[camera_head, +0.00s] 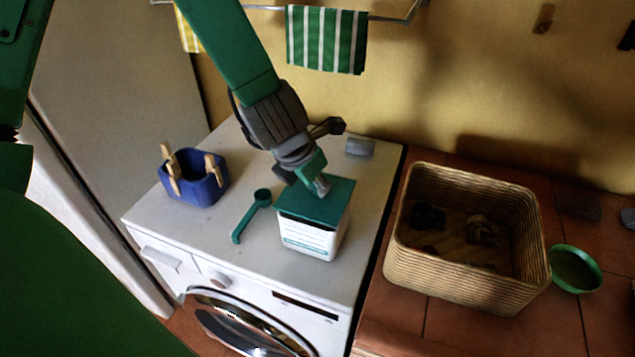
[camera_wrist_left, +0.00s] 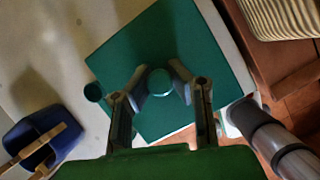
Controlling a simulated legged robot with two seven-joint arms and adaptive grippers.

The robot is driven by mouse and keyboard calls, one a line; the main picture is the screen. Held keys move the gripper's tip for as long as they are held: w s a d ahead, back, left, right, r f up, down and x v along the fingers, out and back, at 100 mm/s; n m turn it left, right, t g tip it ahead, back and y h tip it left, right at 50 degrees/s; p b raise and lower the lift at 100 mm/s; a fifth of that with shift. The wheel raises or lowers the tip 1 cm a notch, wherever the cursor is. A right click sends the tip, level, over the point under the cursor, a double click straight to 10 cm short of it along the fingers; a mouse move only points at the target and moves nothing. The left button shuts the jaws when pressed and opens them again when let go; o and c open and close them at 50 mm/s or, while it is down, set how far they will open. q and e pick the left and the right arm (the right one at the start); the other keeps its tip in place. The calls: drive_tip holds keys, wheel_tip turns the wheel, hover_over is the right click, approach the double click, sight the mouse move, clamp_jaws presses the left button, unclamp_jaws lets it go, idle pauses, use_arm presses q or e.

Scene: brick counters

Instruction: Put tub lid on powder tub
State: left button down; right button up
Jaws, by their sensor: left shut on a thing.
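The powder tub (camera_head: 309,239) is a white box with a printed label, standing on top of the washing machine near its front right. The square green tub lid (camera_head: 335,202) is over the tub's top, roughly lined up with it. A dark band shows below the lid's front edge, and I cannot tell whether the lid is fully seated. My left gripper (camera_head: 320,186) points down at the lid's middle, shut on its round knob. My right gripper is not in view.
On the white washing machine (camera_head: 185,228), a green scoop (camera_head: 250,216) lies left of the tub, beside a blue peg basket (camera_head: 196,182). A grey block (camera_head: 360,147) sits behind. A wicker basket (camera_head: 430,272) and green dish (camera_head: 575,269) occupy the tiled counter at right.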

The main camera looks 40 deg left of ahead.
use_arm(q)
drive_tip(key=shift+f, duration=0.3)
drive_tip(key=shift+f+b, duration=0.4)
drive_tip(key=shift+b, duration=0.1)
drive_tip(key=shift+f, duration=0.1)
drive_tip(key=c, duration=1)
unclamp_jaws()
wheel_tip(320, 180, up, 9)
drive_tip(key=p, duration=0.8)
drive_tip(key=shift+p, duration=0.4)
